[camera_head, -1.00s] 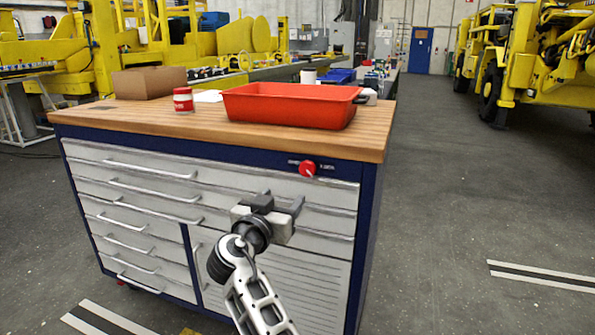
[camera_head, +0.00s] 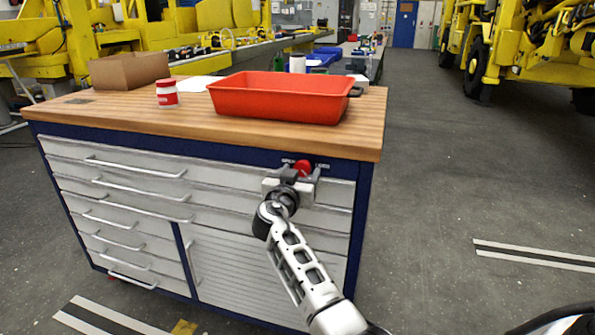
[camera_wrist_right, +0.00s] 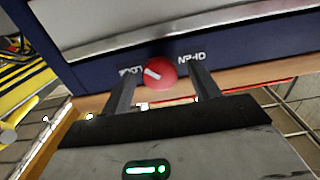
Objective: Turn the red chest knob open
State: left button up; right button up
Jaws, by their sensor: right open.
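The red knob (camera_head: 302,167) sits on the blue upper front of the tool chest (camera_head: 130,140), near its right corner, with white lettering on both sides. In the right wrist view the knob (camera_wrist_right: 160,73) shows a white pointer line slanted toward the lettering on the left, which looks like "LOCK"; the right lettering looks like "OPEN". My right gripper (camera_head: 298,178) is open in front of the knob. In the wrist view its two fingers (camera_wrist_right: 160,88) stand on either side of the knob, with gaps, and no contact shows. My left gripper is not in view.
On the wooden top stand a red tray (camera_head: 280,97), a red-and-white jar (camera_head: 167,93) and a cardboard box (camera_head: 128,70). The drawers are shut, with bar handles (camera_head: 135,168). Free grey floor (camera_head: 450,180) lies to the right.

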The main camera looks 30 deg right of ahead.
jog(key=c, duration=1)
jog(key=shift+o, duration=0.2)
